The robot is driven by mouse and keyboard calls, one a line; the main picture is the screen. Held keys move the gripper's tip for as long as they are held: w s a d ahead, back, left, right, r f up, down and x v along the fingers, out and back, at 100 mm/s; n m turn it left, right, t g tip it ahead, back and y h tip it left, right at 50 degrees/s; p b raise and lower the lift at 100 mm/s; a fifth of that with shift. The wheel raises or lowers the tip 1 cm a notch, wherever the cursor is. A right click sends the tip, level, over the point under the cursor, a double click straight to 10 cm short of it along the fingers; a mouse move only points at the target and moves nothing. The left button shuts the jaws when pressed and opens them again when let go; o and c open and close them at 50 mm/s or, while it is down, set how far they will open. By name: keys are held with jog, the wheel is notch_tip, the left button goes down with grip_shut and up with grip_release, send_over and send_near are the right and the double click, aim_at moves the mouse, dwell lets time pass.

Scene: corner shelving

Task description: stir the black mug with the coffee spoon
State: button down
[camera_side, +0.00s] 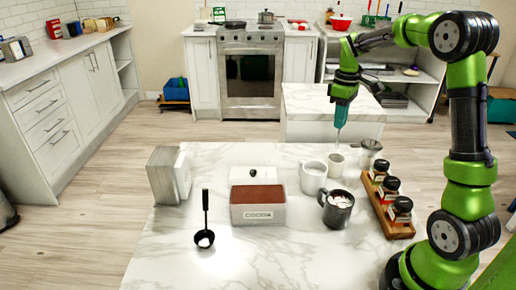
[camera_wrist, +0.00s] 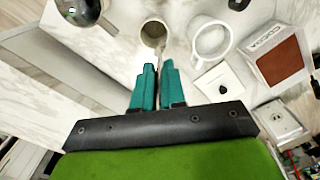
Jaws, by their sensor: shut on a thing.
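The black mug (camera_side: 337,212) stands upright on the marble table and holds pale lumps on a dark drink. My gripper (camera_side: 342,112) is above the far part of the table, behind and above the black mug. Its teal fingers (camera_wrist: 158,82) are nearly together on the thin coffee spoon (camera_side: 338,132), which hangs down. The spoon's lower end is over or in a small cream cup (camera_side: 336,163); I cannot tell which. The cup also shows just beyond the fingertips in the wrist view (camera_wrist: 153,36).
A white mug (camera_side: 312,180) stands between the cream cup and cocoa box (camera_side: 257,213).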

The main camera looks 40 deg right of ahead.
jog(key=s+a+r+g+y, duration=0.1)
jog(key=s+a+r, duration=0.3)
jog(key=s+a, duration=0.85)
notch_tip(320, 180, down, 13)
jog(key=w+a, duration=0.2)
jog(key=shift+f, duration=0.15)
dwell(0.6)
dwell(0.4)
